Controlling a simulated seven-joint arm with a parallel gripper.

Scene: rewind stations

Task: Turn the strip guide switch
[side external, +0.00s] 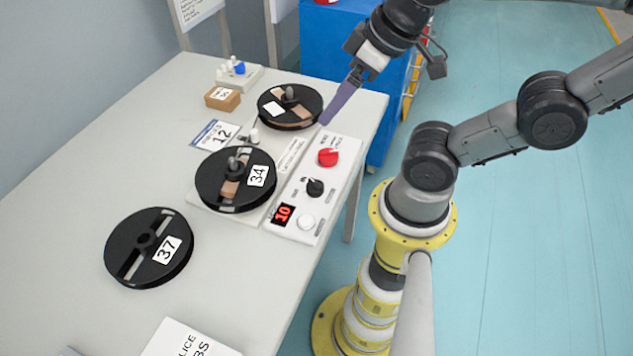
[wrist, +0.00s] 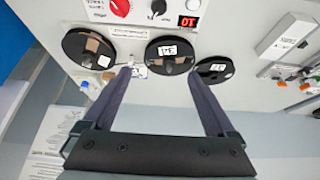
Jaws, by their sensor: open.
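The control panel (side external: 335,190) on the table carries a red knob (side external: 328,157) and a black knob (side external: 315,188); its labels are too small to read, so I cannot tell which control is the strip guide switch. A small white-topped peg (side external: 254,137) stands between the two mounted reels; it also shows in the wrist view (wrist: 131,59). My gripper (side external: 325,119) is open and empty, at the panel's far end beside the far reel. In the wrist view the fingers of my gripper (wrist: 160,72) are spread, with the red knob (wrist: 121,7) beyond them.
A far reel (side external: 290,105) and a reel marked 34 (side external: 235,180) sit on the rewinder. A loose reel marked 37 (side external: 150,248) lies nearer. A small brown box (side external: 222,98) and a card marked 12 (side external: 216,135) lie behind. The left of the table is clear.

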